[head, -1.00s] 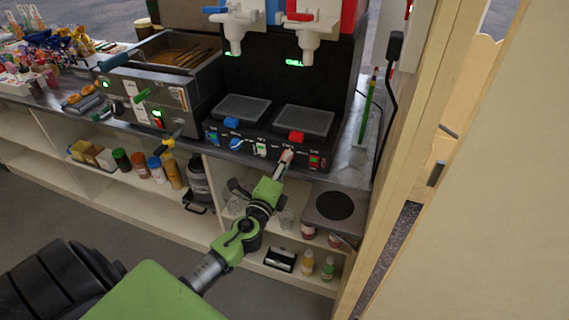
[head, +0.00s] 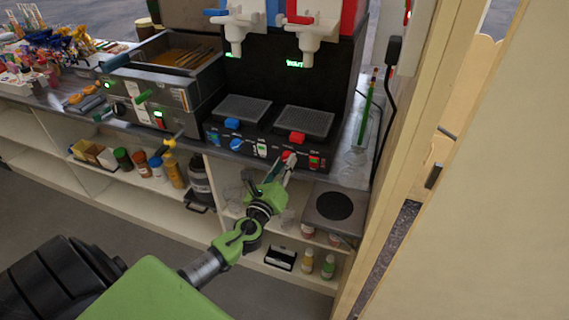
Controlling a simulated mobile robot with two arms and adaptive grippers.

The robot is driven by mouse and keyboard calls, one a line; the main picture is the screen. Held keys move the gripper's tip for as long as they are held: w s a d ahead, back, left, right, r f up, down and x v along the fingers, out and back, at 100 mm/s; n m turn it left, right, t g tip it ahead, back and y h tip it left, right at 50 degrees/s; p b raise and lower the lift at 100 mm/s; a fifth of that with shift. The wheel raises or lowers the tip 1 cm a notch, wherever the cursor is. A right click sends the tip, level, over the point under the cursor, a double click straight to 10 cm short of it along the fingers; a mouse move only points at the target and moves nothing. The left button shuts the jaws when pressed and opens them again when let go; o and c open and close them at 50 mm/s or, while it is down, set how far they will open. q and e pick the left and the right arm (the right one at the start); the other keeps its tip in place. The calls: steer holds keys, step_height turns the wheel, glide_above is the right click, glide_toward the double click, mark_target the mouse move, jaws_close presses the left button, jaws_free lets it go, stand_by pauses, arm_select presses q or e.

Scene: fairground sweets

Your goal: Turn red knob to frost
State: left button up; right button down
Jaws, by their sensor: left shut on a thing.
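The black slush machine (head: 262,80) stands on the counter with a blue side and a red side. The red knob (head: 287,155) sits low on its front panel, under the right drip tray (head: 303,121), and is mostly hidden by my fingers. My left gripper (head: 289,160) reaches up to the panel and is shut on the red knob, with its wrist turned. A small green display (head: 296,64) glows under the red side's tap; its word is too small to read surely. My right gripper is not in view.
A blue knob (head: 236,144) and small switches, including a red one (head: 314,162), sit close beside on the panel. A fryer (head: 160,85) stands left. A shelf with bottles (head: 173,172) lies below; a wooden post (head: 397,150) stands right.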

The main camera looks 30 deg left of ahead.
arm_select(q)
steer(key=shift+m, duration=0.3)
steer(key=o, duration=1.1)
steer(key=v, duration=1.2)
steer(key=shift+f, duration=0.1)
